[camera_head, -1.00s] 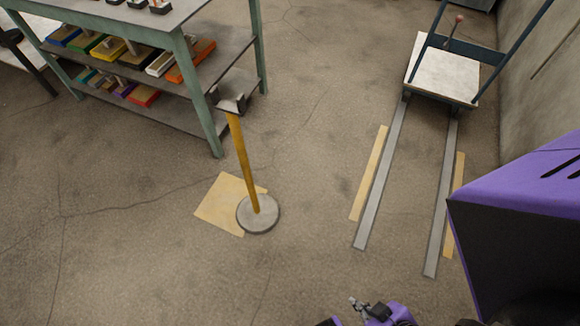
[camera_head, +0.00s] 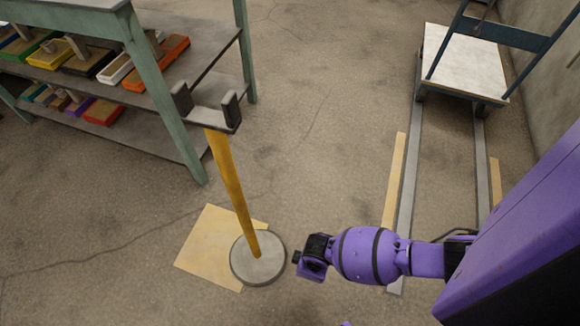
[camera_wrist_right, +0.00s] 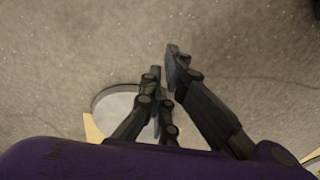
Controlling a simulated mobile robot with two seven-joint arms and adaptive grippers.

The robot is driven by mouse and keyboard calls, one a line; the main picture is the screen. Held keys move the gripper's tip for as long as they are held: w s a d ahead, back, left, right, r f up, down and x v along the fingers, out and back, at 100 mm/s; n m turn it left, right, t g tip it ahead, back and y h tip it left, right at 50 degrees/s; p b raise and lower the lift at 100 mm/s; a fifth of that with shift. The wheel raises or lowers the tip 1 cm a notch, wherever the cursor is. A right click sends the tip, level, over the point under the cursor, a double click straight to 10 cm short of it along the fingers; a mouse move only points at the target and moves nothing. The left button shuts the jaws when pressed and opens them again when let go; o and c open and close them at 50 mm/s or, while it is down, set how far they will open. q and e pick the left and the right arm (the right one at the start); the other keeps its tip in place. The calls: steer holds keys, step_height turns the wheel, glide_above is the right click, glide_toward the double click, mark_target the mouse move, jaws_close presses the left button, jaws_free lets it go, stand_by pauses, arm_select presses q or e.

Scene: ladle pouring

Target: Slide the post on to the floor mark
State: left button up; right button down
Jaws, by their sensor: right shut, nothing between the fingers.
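The post is a yellow pole (camera_head: 230,185) with a dark U-shaped cradle (camera_head: 210,110) on top and a round grey base (camera_head: 270,268). It stands upright on the floor. The floor mark is a tan square (camera_head: 208,248). The base covers the mark's right part and extends past it to the right. My right gripper (camera_head: 297,257) is low, just right of the base; contact cannot be told. In the right wrist view its dark fingers (camera_wrist_right: 164,62) are shut and empty, with the base (camera_wrist_right: 112,102) partly hidden behind them. My left gripper is not in view.
A green-framed shelf (camera_head: 165,85) with coloured boxes stands at upper left, near the cradle. A flat cart (camera_head: 465,65) stands at upper right on grey floor rails (camera_head: 409,180), with tan strips (camera_head: 394,180) alongside.

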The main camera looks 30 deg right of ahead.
mark_target(295, 269)
steer(key=f+b, duration=0.1)
steer(key=w+f+b, duration=0.1)
steer(key=f, duration=0.1)
steer(key=w+d+f+b, duration=0.1)
steer(key=f, duration=0.1)
steer(key=shift+w+f, duration=0.1)
steer(key=shift+w, duration=0.05)
step_height(295, 269, down, 5)
steer(key=b, duration=0.3)
steer(key=shift+f, duration=0.2)
steer(key=w+a+b, duration=0.1)
steer(key=w+a, duration=0.1)
steer(key=shift+w+a, duration=0.1)
steer(key=shift+w, duration=0.25)
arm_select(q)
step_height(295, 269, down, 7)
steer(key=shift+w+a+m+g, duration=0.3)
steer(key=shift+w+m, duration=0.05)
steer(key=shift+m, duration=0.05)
arm_select(e)
steer(key=shift+w+a+r, duration=0.1)
steer(key=shift+w+a, duration=0.15)
steer(key=shift+w, duration=0.05)
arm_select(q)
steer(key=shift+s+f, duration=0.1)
